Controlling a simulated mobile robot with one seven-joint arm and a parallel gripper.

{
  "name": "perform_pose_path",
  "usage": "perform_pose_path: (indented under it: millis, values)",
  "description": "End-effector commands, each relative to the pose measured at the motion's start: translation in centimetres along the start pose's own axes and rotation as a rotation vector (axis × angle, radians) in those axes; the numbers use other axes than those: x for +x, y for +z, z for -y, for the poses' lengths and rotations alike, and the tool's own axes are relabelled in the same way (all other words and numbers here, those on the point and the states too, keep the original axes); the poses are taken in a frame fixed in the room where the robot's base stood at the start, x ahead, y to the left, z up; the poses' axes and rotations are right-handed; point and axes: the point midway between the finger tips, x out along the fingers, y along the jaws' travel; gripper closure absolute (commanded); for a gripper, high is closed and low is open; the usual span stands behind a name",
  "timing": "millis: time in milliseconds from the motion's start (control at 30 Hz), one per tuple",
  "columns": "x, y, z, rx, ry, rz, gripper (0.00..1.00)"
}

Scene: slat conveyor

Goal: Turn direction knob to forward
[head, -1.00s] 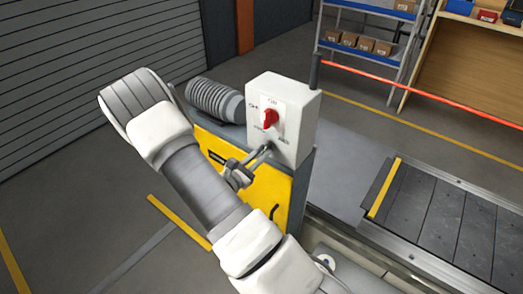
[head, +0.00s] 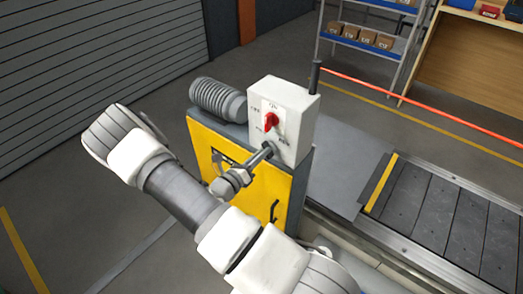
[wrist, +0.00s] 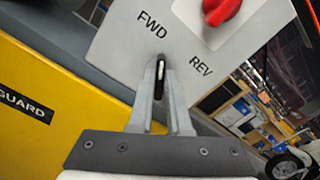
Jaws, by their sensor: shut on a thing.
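The direction knob (wrist: 159,66) is a small dark piece with a white mark, low on the white control box (head: 296,104). My gripper (wrist: 160,75) is shut on it, one finger on each side, as the wrist view shows. The FWD label (wrist: 154,22) is straight above the knob in that picture, and the REV label (wrist: 201,64) is to its right. The white mark runs up and down, in line with FWD. In the head view my gripper (head: 268,150) reaches the box's lower face and hides the knob.
A red rotary switch (head: 271,121) sits just above on the same box. The box stands on a yellow guard cabinet (head: 262,196) with a grey motor (head: 217,99) behind. The slat conveyor (head: 440,220) runs to the right. Open floor lies to the left.

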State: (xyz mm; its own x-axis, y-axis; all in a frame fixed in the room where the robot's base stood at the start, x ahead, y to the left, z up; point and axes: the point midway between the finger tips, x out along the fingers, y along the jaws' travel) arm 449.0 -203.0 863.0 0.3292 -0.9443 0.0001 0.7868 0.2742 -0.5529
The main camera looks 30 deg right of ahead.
Motion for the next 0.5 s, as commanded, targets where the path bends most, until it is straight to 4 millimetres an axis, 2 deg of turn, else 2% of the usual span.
perform_pose_path:
  millis: [200,500]
  values:
    - [-0.08,0.03,-0.07,-0.088,0.002,0.0,1.0]
    - [-0.07,-0.08,-0.12,-0.129,0.002,-0.001,1.0]
